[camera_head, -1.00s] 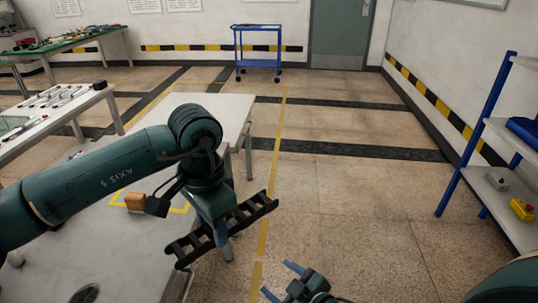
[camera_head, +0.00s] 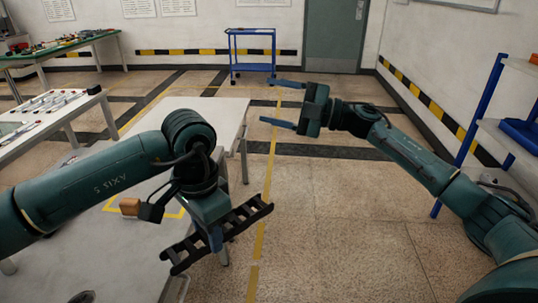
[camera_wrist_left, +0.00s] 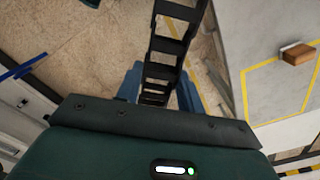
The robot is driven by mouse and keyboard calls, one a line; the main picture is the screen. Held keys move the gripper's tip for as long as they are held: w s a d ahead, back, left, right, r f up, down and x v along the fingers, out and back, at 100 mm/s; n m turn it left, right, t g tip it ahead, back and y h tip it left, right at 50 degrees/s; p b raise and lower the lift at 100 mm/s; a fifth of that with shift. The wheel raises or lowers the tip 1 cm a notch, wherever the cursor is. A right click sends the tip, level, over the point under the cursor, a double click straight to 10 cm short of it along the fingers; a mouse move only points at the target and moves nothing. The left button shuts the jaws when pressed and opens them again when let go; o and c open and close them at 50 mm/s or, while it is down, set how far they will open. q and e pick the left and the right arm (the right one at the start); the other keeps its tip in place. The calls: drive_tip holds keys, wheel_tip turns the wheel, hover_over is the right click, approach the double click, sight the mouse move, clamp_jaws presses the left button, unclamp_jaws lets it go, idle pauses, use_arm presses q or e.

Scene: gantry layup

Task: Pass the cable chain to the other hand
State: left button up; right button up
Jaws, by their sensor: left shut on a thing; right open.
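The black cable chain (camera_head: 247,216) is a ladder-like strip held across my left gripper (camera_head: 215,238), which is shut on it near its middle. It slants from lower left to upper right, off the right edge of the grey table. In the left wrist view the chain (camera_wrist_left: 168,48) runs up between the blue fingers (camera_wrist_left: 158,88). My right gripper (camera_head: 283,104) is open and empty, its two blue fingers pointing left. It is above and to the right of the chain, apart from it.
A wooden block (camera_head: 130,206) lies by a yellow outline on the grey table (camera_head: 110,245). A pale table (camera_head: 215,112) stands behind my left arm. A blue shelf rack (camera_head: 470,135) is at the right, a blue cart (camera_head: 252,50) at the back. Open floor lies between.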

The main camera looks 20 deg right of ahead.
drive_tip(key=s+a+f+n+g, duration=0.1)
drive_tip(key=s+a+f+g, duration=0.2)
drive_tip(key=s+a+g, duration=0.35)
drive_tip(key=m+g+h, duration=0.4)
drive_tip(key=g+h, duration=0.4)
approach(236, 214)
drive_tip(key=x, duration=0.9)
drive_tip(key=shift+a, duration=0.1)
drive_tip(key=shift+c, duration=0.5)
